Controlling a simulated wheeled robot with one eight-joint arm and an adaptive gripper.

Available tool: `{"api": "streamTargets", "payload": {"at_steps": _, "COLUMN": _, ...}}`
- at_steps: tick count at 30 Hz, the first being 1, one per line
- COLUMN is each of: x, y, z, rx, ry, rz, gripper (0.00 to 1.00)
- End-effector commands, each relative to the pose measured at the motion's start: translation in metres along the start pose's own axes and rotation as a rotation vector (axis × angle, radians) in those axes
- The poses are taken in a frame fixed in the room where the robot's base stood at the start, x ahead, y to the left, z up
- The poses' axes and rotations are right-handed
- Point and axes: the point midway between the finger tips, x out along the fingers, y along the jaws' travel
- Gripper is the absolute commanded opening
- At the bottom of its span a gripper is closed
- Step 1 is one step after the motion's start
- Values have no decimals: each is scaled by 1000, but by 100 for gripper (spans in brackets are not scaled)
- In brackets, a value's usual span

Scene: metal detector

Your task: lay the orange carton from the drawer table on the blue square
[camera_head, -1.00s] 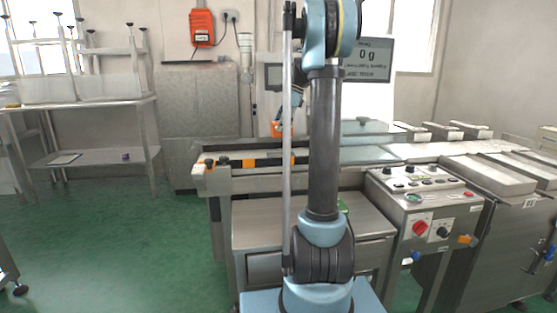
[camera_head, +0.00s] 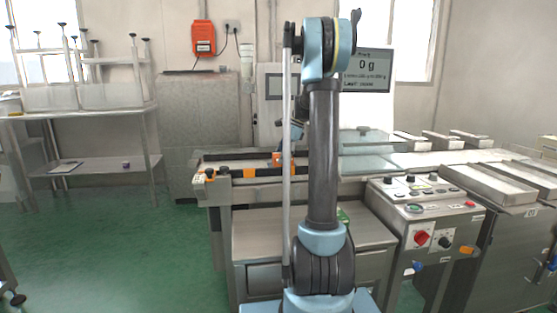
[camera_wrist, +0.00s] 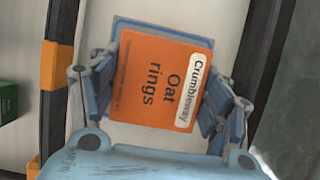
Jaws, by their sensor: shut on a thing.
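The orange carton (camera_wrist: 150,85), labelled "Crumbleway Oat rings", sits between the fingers of my gripper (camera_wrist: 160,95) in the wrist view. The gripper is shut on it, one finger at each side. Behind the carton lies the blue square (camera_wrist: 150,24), its edge showing past the carton's top and upper left. The carton covers most of it, and I cannot tell whether they touch. In the head view the carton (camera_head: 277,157) shows low over the belt, left of my arm, with the gripper (camera_head: 290,135) above it. The drawer table (camera_head: 265,232) stands in front of the conveyor.
A black and orange striped rail (camera_head: 225,173) runs along the conveyor's edge. A green item (camera_head: 343,215) lies on the drawer table, partly behind my arm.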

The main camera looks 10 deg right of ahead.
Motion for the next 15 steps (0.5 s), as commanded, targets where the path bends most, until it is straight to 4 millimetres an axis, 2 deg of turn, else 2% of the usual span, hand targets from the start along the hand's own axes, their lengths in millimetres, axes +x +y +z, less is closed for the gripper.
{"api": "streamTargets", "payload": {"at_steps": 6, "x": 1, "y": 0, "z": 0, "rx": 0, "ry": 0, "rz": 0, "gripper": 40}}
{"api": "streamTargets", "payload": {"at_steps": 7, "x": 1, "y": 0, "z": 0, "rx": 0, "ry": 0, "rz": 0, "gripper": 73}}
{"api": "streamTargets", "payload": {"at_steps": 9, "x": 1, "y": 0, "z": 0, "rx": 0, "ry": 0, "rz": 0, "gripper": 89}}
{"api": "streamTargets", "payload": {"at_steps": 15, "x": 1, "y": 0, "z": 0, "rx": -1, "ry": 0, "rz": 0, "gripper": 91}}
